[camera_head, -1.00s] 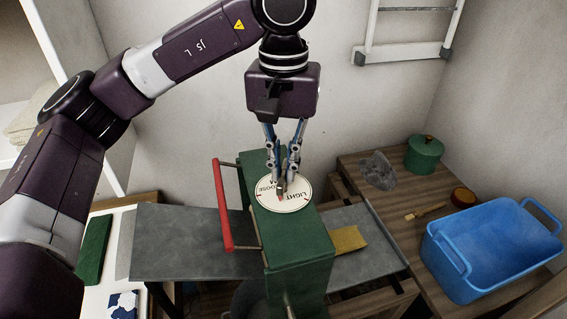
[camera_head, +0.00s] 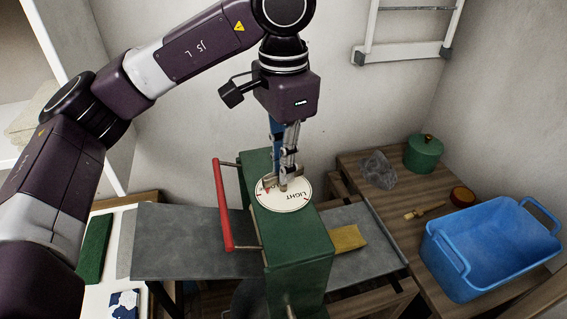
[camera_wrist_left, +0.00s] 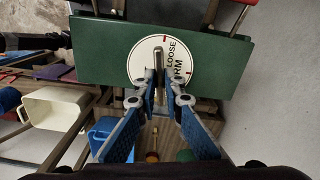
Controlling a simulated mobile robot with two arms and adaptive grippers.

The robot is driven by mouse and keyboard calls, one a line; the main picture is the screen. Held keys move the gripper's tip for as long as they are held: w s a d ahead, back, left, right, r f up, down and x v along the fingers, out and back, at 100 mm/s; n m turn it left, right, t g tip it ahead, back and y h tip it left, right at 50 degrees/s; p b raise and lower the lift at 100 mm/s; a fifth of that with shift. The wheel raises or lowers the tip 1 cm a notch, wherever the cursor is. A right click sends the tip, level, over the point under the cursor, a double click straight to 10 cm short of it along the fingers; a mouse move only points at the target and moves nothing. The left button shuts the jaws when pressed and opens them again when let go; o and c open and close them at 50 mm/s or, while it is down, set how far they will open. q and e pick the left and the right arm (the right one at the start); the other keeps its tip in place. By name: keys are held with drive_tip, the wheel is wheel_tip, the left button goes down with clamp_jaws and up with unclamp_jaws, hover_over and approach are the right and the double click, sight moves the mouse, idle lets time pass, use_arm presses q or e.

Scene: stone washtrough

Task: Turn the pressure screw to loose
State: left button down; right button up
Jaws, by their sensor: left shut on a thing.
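The green press (camera_head: 300,250) stands in the middle of the head view with a round white dial (camera_head: 297,203) on its top. The dial reads LIGHT in the head view, and LOOSE and part of FIRM in the left wrist view (camera_wrist_left: 176,72). My left gripper (camera_head: 283,186) points down over the dial and is shut on the pressure screw's grip, a narrow metal bar (camera_wrist_left: 157,60) at the dial's centre. The fingers hide part of the bar and lettering in the head view. My right gripper is in neither view now.
A red-handled bar (camera_head: 222,205) stands at the press's left side. A blue tub (camera_head: 490,265), green pot (camera_head: 424,153) and brush (camera_head: 425,211) stand on the right-hand table.

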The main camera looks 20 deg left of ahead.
use_arm(q)
drive_tip(key=shift+r+m, duration=0.1)
drive_tip(key=shift+m, duration=0.9)
drive_tip(key=c, duration=2)
unclamp_jaws()
drive_tip(key=shift+c, duration=0.2)
drive_tip(key=shift+r, duration=3.7)
